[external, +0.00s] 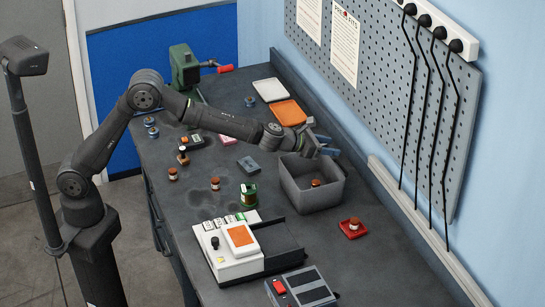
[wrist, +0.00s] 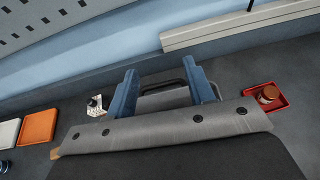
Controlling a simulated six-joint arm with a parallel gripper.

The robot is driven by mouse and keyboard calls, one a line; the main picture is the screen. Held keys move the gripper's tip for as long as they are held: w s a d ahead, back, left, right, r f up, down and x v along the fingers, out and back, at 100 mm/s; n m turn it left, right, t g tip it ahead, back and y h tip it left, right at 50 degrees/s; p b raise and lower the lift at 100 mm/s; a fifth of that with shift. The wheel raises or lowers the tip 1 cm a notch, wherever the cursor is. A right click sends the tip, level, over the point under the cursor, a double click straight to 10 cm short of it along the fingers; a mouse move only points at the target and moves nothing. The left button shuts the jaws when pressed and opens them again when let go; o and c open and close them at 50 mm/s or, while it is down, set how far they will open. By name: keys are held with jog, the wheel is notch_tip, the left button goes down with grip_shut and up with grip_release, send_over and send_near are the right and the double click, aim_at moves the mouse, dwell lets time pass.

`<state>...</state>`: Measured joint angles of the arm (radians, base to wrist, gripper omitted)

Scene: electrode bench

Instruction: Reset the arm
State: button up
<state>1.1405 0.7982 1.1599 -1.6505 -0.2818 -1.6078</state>
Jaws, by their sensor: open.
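My gripper (external: 325,149) is at the end of my outstretched arm, above the back rim of the grey bin (external: 309,200). Its two blue fingers are spread apart in the wrist view (wrist: 163,85), with nothing visibly held between them. A small brown-topped jar (external: 316,183) is inside the bin. My gripper is apart from the jar. The wrist housing hides much of the bench in the wrist view.
A red tray (wrist: 249,92) with a brown jar lies right of the bin. Orange (external: 287,113) and white (external: 268,90) trays lie toward the back. A green vise (external: 183,66), several small jars and a white instrument (external: 220,263) are on the bench. A pegboard wall borders the right.

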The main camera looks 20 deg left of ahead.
jog(key=w+a+r, duration=0.2)
jog(key=w+a, duration=0.6)
jog(key=shift+a+r, duration=0.25)
